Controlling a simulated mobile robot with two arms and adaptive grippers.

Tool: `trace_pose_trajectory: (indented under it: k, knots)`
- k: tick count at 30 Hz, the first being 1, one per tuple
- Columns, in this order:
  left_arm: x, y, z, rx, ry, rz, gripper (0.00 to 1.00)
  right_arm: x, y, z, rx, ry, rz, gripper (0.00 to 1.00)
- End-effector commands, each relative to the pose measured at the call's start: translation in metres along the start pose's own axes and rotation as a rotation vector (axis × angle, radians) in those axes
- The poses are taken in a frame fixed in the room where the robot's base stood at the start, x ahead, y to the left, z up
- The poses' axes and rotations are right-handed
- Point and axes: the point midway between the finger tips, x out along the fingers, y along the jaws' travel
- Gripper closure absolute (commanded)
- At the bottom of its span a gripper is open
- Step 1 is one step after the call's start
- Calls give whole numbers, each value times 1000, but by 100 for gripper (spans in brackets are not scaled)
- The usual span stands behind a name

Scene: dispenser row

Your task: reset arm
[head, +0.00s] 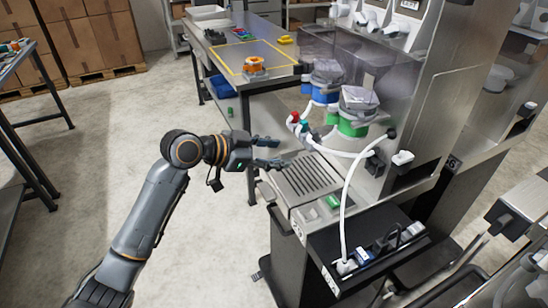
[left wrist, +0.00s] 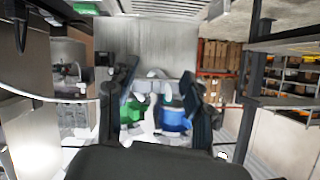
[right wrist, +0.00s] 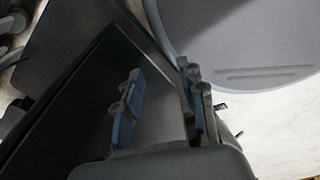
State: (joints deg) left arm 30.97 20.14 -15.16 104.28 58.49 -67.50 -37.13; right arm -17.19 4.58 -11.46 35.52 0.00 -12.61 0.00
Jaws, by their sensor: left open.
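My left gripper (head: 270,154) reaches in from the left in the head view, beside the dispenser's slotted drip tray (head: 300,182). It is open and empty, its two fingers apart. In the left wrist view, the open left gripper (left wrist: 165,90) shows a green container (left wrist: 134,117) and a blue container (left wrist: 174,118) beyond its fingers. My right gripper (right wrist: 160,95) shows only in the right wrist view. Its two blue-padded fingers stand apart with nothing seen between them, near a dark flat panel and a grey rounded surface. The right arm is not in the head view.
The dispenser holds a green-based unit (head: 353,118) and a blue-based unit (head: 324,84), with white hoses in front. A black tray (head: 375,262) juts out below. A bench (head: 237,82) with an orange item (head: 254,66) stands behind. The floor (head: 90,175) at left is clear.

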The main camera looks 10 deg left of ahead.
Motion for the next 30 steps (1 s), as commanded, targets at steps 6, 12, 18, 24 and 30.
trace_pose_trajectory:
  k: [6, 12, 18, 24, 30]
  knots:
    - [1, 6, 10, -15, -19, -1, 49, 0, 0, 0, 0, 0, 0, 60]
    - [1, 6, 10, -15, -20, -1, 49, 0, 0, 0, 0, 0, 0, 60]
    - [1, 6, 10, -15, -19, -1, 49, 0, 0, 0, 0, 0, 0, 60]
    - [4, 22, 30, -48, -58, 1, 49, 0, 0, 0, 0, 0, 0, 60]
    - [1, 75, 100, -172, -204, -22, 49, 0, 0, 0, 0, 0, 0, 60]
